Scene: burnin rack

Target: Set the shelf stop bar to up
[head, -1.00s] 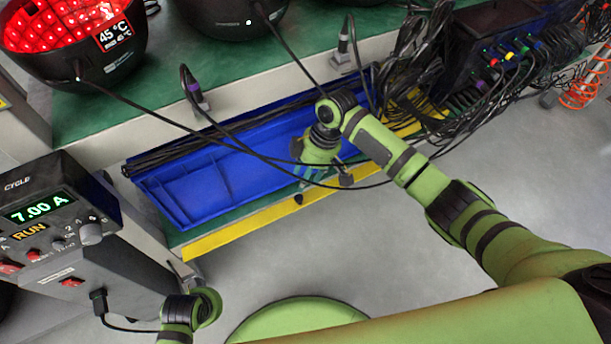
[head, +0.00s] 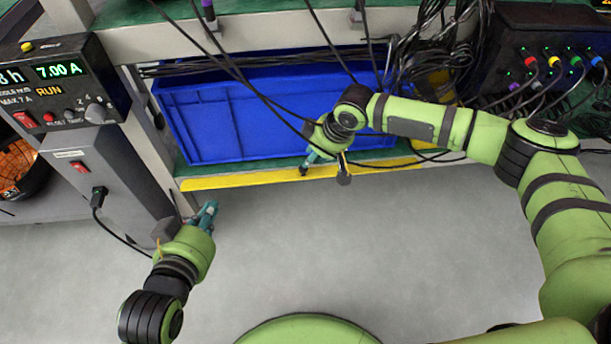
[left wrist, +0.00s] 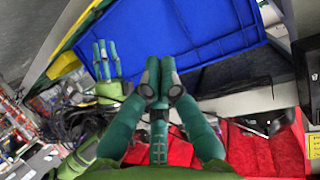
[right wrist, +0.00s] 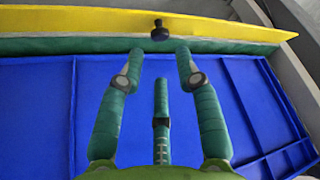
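The shelf stop bar is a yellow strip (head: 235,181) along the front edge of the low green shelf, below the blue bin; it also shows in the right wrist view (right wrist: 90,20). A small black knob (right wrist: 159,31) sits at the bar, and it shows in the head view (head: 304,172). My right gripper (right wrist: 160,55) is open and empty, its fingertips just short of the knob; its arm partly hides the bar in the head view. My left gripper (head: 208,212) is near the bar's left end, apart from it. Its fingertips meet in the left wrist view (left wrist: 159,75), with nothing visible between them.
A blue bin (head: 235,120) fills the shelf behind the bar. Black cables hang in front of it. A grey power unit (head: 100,170) with a lit display stands at the left. Cable bundles and a black connector box (head: 530,45) are at the right. The floor in front is clear.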

